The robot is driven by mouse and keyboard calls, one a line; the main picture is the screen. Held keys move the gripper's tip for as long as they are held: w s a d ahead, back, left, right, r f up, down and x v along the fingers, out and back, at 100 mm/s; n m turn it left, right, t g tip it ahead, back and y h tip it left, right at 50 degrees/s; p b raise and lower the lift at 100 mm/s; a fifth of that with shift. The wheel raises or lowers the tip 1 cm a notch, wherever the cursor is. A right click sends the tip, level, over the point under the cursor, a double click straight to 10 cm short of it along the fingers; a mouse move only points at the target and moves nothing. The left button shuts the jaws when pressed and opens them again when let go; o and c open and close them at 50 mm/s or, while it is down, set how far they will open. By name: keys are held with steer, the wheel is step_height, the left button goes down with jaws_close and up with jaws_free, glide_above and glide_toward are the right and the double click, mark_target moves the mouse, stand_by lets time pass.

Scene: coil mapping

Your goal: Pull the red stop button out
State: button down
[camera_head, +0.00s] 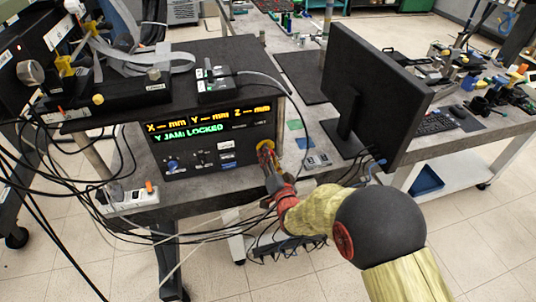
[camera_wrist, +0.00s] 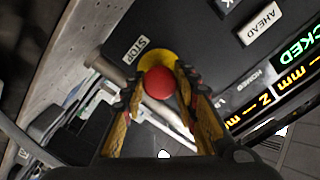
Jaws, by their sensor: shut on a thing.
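The red stop button (camera_wrist: 159,83) is in the middle of the wrist view, with a yellow ring (camera_wrist: 152,55) behind it on the black control panel. A "STOP" label (camera_wrist: 137,47) is beside the ring. My gripper (camera_wrist: 157,84) has one finger on each side of the red button and is shut on it. In the head view my gripper (camera_head: 264,150) is at the right end of the panel front and covers most of the button. Part of the yellow ring (camera_head: 273,146) shows there. I cannot tell how far out the button stands.
The control panel (camera_head: 205,160) has a lit display reading "Y JAM LOCKED" and sits under a dark shelf on a grey table. A monitor (camera_head: 375,90) stands to the right. Black cables (camera_head: 85,190) hang at the left. Open floor (camera_head: 480,240) lies at the lower right.

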steer(key=shift+f, duration=0.15)
steer(key=c, duration=1.4)
jaws_free()
steer(key=shift+s, duration=0.1)
steer(key=shift+o, duration=0.3)
steer(key=v, duration=1.2)
